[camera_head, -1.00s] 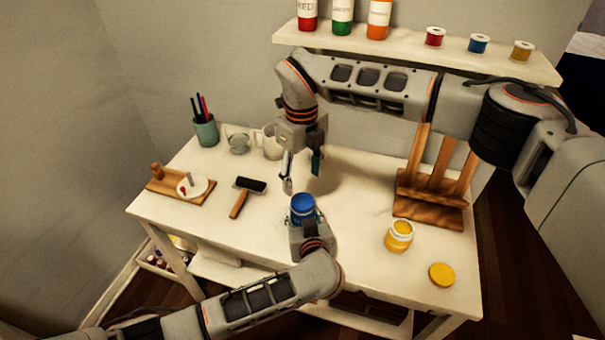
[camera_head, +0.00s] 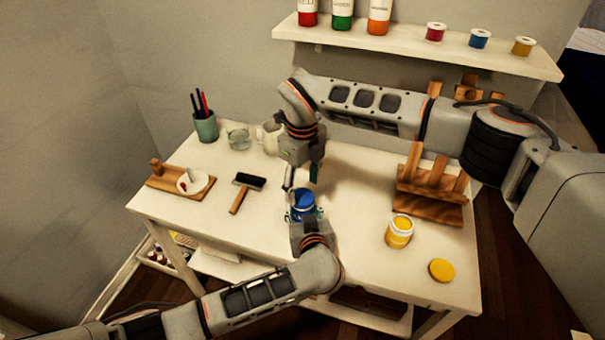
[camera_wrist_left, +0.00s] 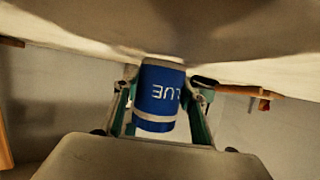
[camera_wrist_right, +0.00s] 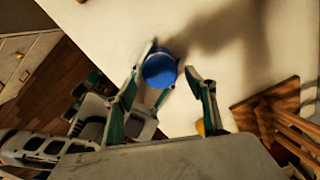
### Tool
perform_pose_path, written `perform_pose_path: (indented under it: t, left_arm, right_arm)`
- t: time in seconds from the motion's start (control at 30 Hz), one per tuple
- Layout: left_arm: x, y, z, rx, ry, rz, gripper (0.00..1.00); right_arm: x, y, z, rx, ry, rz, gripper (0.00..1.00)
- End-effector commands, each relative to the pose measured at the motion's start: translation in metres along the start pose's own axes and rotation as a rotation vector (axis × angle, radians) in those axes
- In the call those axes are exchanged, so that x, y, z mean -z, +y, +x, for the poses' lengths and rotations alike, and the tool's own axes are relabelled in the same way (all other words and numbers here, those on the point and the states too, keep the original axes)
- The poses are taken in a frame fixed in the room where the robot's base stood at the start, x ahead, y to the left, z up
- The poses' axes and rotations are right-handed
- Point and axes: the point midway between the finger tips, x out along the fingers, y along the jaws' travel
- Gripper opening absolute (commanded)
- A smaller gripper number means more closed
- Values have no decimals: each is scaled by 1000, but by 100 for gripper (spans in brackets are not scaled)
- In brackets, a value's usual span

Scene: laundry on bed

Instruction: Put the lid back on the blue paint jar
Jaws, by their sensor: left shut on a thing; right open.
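The blue paint jar (camera_head: 302,206) is held by my left gripper (camera_head: 305,213) near the front middle of the table. In the left wrist view, the jar (camera_wrist_left: 160,92) is upside down in the picture, with its label and a white band between the fingers. A blue lid (camera_wrist_left: 152,125) shows past the band and looks to be on the jar; whether it is fully seated I cannot tell. In the right wrist view, the round blue lid top (camera_wrist_right: 160,70) lies between the open fingers of my right gripper (camera_wrist_right: 171,56). In the head view, my right gripper (camera_head: 301,182) is just above the jar.
An open yellow jar (camera_head: 399,232) and its yellow lid (camera_head: 441,270) are at the right. A wooden rack (camera_head: 430,205) stands behind them. A brayer (camera_head: 245,190), wooden board (camera_head: 165,182), pen cup (camera_head: 205,126), glass jar (camera_head: 238,138) and mug (camera_head: 271,138) are left. A shelf (camera_head: 400,48) is above.

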Motion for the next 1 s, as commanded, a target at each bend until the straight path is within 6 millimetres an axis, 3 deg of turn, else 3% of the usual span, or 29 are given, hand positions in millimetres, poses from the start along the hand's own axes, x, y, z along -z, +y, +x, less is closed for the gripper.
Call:
perform_pose_path:
  t: [0.23,0.6,0.77,1.0]
  left_arm:
    - [0,0,0,0,0,0,0]
    - [0,0,0,0,0,0,0]
    - [0,0,0,0,0,0,0]
    - [0,0,0,0,0,0,0]
  right_arm:
    - [0,0,25,-1,0,1,56]
    - [0,0,29,0,-1,1,56]
    - [0,0,29,0,-1,1,16]
    - [0,0,29,0,-1,12,16]
